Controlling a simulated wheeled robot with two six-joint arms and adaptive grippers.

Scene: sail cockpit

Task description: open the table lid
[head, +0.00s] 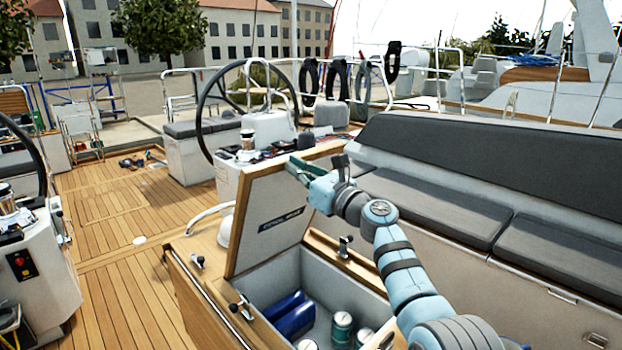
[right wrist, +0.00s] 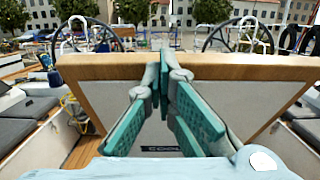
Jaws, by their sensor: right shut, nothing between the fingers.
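The table lid (head: 268,222) stands raised and steeply tilted at the far end of the open table box (head: 208,300). Its pale inner face with a dark label is toward me. My right gripper (head: 296,172) is shut and empty at the upper part of the lid, on the inner-face side. In the right wrist view the lid (right wrist: 90,95) fills the middle, with its wooden edge on top. The teal fingers of the gripper (right wrist: 164,58) meet in front of it and reach its top edge. I cannot tell if they touch it. My left gripper is not in view.
Inside the box are blue packs (head: 290,314) and several cans (head: 342,328). Metal latches (head: 240,306) sit on the rim. A steering wheel (head: 207,110) and pedestal stand behind the lid. A cushioned bench (head: 450,210) runs along the right.

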